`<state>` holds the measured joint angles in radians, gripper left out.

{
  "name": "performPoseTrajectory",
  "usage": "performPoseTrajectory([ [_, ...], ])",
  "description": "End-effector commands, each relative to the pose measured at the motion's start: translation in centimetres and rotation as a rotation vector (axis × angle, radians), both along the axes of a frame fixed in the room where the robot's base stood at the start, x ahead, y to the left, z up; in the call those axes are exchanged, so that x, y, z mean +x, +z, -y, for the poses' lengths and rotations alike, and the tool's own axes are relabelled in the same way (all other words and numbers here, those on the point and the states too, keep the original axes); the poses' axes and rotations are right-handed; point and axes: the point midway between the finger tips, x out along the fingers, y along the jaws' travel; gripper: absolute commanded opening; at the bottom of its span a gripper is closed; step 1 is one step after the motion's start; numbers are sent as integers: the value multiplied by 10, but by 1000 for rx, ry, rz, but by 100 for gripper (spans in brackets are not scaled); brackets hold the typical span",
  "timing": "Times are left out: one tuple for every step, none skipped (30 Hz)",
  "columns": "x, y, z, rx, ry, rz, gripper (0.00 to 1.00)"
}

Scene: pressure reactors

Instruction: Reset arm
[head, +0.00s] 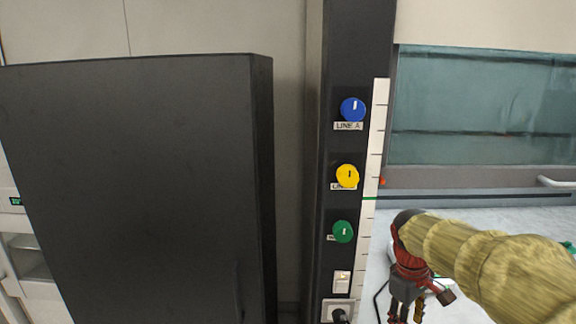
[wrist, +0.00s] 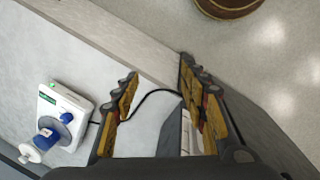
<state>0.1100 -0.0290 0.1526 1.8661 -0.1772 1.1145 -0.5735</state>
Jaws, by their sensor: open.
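My gripper (head: 405,304) hangs at the lower right of the head view, in front of the grey bench and right of the dark valve column. My arm reaches in from the right edge. In the wrist view my gripper (wrist: 160,95) is open, its two fingers apart, with nothing between them. A black cable shows beyond the fingers, and I see no contact with it.
The dark column (head: 350,50) carries blue (head: 352,110), yellow (head: 347,176) and green (head: 343,232) knobs. A dark cabinet (head: 130,180) fills the left. A white device (wrist: 62,118) with a blue part sits left of my fingers. Open floor (wrist: 270,60) shows upper right.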

Motion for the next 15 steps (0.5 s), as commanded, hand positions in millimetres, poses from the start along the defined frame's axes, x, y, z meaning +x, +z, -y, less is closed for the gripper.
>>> performPoseTrajectory([
  [-15,2,-8,17,-71,35,44],
  [-22,3,-12,27,-114,54,44],
  [-32,4,-18,43,-169,80,44],
  [-40,5,-23,54,-209,98,44],
  [-48,6,-27,66,-247,118,44],
  [-59,7,-33,83,-296,145,44],
  [-68,9,-38,96,-330,165,44],
  [-77,10,-42,109,-363,186,44],
  [-89,11,-49,129,-405,211,44],
  [-97,12,-53,142,-434,231,44],
  [-106,14,-57,156,-460,249,44],
  [-117,15,-62,175,-490,274,44],
  [-126,15,-66,189,-508,291,44],
  [-134,16,-69,201,-521,307,44],
  [-145,17,-73,217,-535,329,44],
])
